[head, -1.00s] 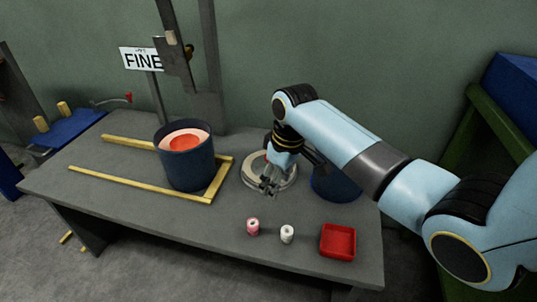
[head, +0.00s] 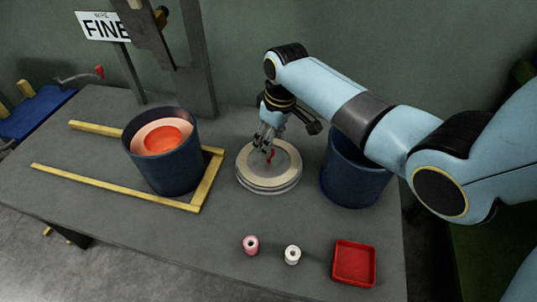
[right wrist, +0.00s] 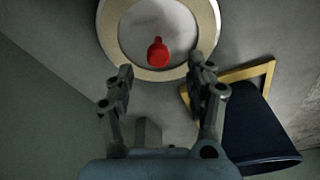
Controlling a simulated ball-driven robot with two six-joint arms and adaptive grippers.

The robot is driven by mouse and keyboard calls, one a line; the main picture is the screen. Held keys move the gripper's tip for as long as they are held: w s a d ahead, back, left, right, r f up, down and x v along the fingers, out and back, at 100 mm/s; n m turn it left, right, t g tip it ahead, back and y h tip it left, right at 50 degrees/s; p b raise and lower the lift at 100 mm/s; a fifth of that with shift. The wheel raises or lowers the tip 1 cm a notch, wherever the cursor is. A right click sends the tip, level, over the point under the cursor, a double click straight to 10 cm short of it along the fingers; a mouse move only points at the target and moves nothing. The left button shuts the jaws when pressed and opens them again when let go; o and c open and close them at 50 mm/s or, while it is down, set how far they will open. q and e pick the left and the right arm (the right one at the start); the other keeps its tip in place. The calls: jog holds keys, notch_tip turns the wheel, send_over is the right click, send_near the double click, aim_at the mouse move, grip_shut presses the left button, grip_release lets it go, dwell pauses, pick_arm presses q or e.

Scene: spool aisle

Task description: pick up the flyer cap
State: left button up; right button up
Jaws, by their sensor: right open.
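The flyer cap (head: 268,182) appears to be the round, pale disc with a cream rim and a small red knob (head: 270,155) on the grey table. In the right wrist view the cap (right wrist: 207,22) is at the top, with its red knob (right wrist: 157,52) near its middle. My right gripper (head: 264,146) is over the back part of the cap, pointing down. In the right wrist view its open, empty fingers (right wrist: 160,70) lie on either side of the knob's line. Contact cannot be told. My left gripper is not in view.
A dark blue drum with an orange centre (head: 170,172) stands left inside a yellow frame (head: 120,188). Another blue drum (head: 352,180) stands right of the cap.

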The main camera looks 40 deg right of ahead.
aim_at(281, 170)
jog(key=f, duration=0.2)
jog(key=f+b, duration=0.1)
jog(key=f, duration=0.1)
jog(key=w+f+b, duration=0.1)
jog(key=shift+f, duration=0.4)
jog(key=shift+r, duration=0.1)
grip_shut()
